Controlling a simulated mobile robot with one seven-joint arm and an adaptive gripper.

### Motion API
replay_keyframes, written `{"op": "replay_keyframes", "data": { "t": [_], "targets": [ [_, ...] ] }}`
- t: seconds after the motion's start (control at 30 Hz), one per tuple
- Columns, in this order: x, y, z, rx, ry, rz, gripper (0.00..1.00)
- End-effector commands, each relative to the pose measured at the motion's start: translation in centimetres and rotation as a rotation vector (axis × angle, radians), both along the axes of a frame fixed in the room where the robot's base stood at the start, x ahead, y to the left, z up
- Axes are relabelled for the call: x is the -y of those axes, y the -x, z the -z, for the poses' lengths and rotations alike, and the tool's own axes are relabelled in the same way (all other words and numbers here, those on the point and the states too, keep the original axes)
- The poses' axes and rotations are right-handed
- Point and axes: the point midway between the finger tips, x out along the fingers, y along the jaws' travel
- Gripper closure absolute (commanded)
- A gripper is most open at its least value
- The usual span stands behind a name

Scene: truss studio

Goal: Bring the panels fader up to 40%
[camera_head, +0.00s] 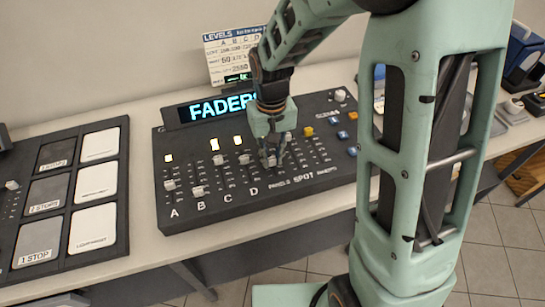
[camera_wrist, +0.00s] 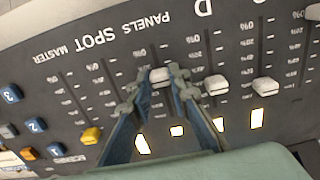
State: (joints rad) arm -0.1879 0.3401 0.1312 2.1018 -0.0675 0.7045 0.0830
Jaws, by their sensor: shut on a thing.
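The fader console (camera_head: 190,215) is a dark board with upright slots and white caps, and a display reading "FADERS" (camera_head: 217,106) at its back. In the wrist view the board appears upside down. My gripper (camera_wrist: 160,75) is shut on the white cap of the panels fader (camera_wrist: 160,77), in the slot lined up with the PANELS label (camera_wrist: 154,20). The cap stands partway along its slot; its exact percentage cannot be read.
Neighbouring white caps (camera_wrist: 215,85) stand close beside my fingers, with fader A's cap (camera_head: 169,185) farther left. A pad board (camera_head: 70,190) is left of the console.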

Motion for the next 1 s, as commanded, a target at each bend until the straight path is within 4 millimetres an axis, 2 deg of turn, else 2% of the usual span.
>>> {"op": "replay_keyframes", "data": {
  "t": [0.03, 0.2, 0.43, 0.57, 0.67, 1.0],
  "targets": [
    [0.0, 0.0, -0.1, 0.002, -0.001, 0.0, 0.81],
    [0.0, 0.0, 0.0, 0.002, -0.001, 0.0, 0.65],
    [0.0, 0.0, -0.1, 0.001, 0.0, 0.0, 0.65],
    [0.0, -0.1, -0.9, 0.005, -0.001, 0.0, 0.65],
    [0.0, -0.2, -2.4, 0.007, -0.002, 0.001, 0.65],
    [0.0, -0.1, -9.4, 0.006, -0.002, -0.001, 0.65]
  ]
}}
